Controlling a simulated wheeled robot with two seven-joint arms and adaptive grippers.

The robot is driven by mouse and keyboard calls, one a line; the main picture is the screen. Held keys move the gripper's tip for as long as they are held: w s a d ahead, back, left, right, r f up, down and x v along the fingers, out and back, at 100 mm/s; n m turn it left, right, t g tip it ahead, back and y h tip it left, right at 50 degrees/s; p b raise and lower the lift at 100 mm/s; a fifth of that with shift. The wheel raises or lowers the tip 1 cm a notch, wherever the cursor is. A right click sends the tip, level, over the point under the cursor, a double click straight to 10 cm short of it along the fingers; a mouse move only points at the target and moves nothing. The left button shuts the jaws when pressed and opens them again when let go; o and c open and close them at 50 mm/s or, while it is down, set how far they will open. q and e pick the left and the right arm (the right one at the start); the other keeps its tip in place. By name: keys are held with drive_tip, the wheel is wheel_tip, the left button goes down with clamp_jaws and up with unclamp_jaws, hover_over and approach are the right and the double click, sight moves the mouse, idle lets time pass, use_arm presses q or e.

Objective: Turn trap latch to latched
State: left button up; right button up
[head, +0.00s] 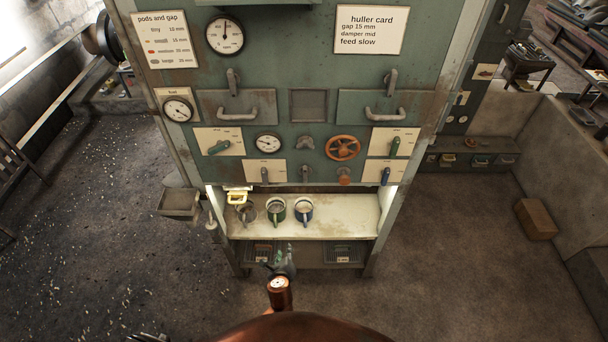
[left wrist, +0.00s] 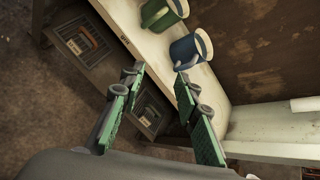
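The huller cabinet (head: 285,108) faces me, and no readable label marks which part is the trap latch. Grey upright latches sit above the two drawer handles, at left (head: 232,82) and right (head: 392,78). Small levers sit on pale plates: a green lever (head: 218,147) at left, a green lever (head: 395,146) at right, a grey lever (head: 264,174) and a blue lever (head: 385,176) lower down. My left gripper (head: 284,262) is low before the shelf, below these controls. In the left wrist view its green-padded fingers (left wrist: 160,88) are apart and empty. My right gripper is not seen.
Several mugs stand on the lit shelf, including a green mug (head: 276,210) and a blue mug (head: 303,210). An orange handwheel (head: 342,147) and red knob (head: 344,176) project from the panel. A grey tray (head: 180,203) juts out at left.

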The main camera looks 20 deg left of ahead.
use_arm(q)
drive_tip(key=w+d+r+m+t+y+p, duration=0.1)
drive_tip(key=w+d+r+m+t, duration=0.15)
drive_tip(key=r, duration=0.65)
drive_tip(key=w+d+r+m+t, duration=0.15)
drive_tip(key=w+r, duration=0.25)
drive_tip(key=r, duration=0.5)
drive_tip(key=m+t+p, duration=0.2)
drive_tip(key=m+t, duration=0.1)
drive_tip(key=m, duration=0.1)
approach(305, 177)
drive_tip(key=d+x, duration=0.1)
drive_tip(key=x, duration=0.1)
drive_tip(key=shift+y, duration=0.4)
drive_tip(key=x, duration=0.7)
drive_tip(key=shift+w+a+f, duration=0.1)
drive_tip(key=shift+a, duration=0.2)
drive_tip(key=shift+c, duration=0.2)
clamp_jaws()
